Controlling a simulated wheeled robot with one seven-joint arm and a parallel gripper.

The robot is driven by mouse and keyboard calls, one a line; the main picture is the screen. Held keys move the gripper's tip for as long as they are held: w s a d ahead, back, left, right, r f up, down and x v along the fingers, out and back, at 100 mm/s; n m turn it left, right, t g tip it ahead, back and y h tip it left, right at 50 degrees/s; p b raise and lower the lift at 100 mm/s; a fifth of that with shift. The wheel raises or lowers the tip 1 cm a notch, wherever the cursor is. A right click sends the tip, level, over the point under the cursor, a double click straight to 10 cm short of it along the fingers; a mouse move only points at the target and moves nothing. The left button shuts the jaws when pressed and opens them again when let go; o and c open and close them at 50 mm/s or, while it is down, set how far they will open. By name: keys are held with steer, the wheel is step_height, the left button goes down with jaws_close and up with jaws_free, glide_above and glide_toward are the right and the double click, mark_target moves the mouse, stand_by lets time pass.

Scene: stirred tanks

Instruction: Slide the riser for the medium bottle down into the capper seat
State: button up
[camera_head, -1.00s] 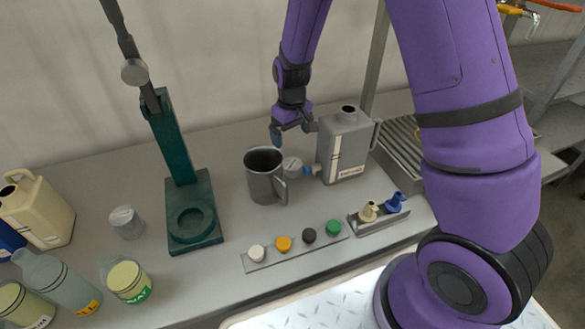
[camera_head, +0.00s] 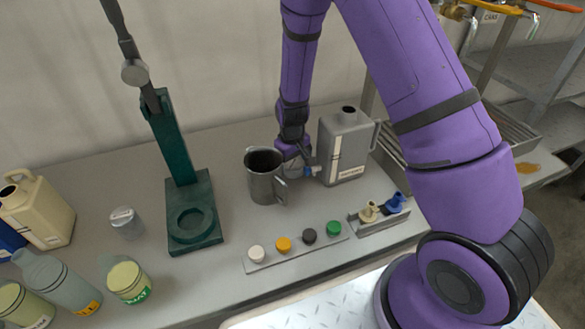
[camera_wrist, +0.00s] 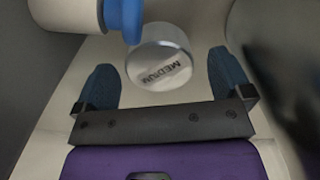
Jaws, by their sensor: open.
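The medium riser is a short grey cylinder (camera_wrist: 160,58) with "MEDIUM" on its top. In the wrist view it lies just ahead of and between my gripper's fingers, with gaps at both sides. In the head view the riser (camera_head: 294,170) stands between the steel jug and the grey canister, partly hidden by my gripper (camera_head: 293,155). My gripper (camera_wrist: 162,64) is open, with blue fingertips, and holds nothing. The capper (camera_head: 175,150) is a dark green stand at the left; its round seat (camera_head: 192,223) is empty.
The steel jug (camera_head: 265,182) is close left of the riser. Another grey cylinder (camera_head: 127,222) stands left of the capper. A row of caps (camera_head: 283,244) lies in front.

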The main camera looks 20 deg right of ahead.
steer(key=shift+f, duration=0.1)
steer(key=c, duration=1.2)
steer(key=shift+o, duration=0.2)
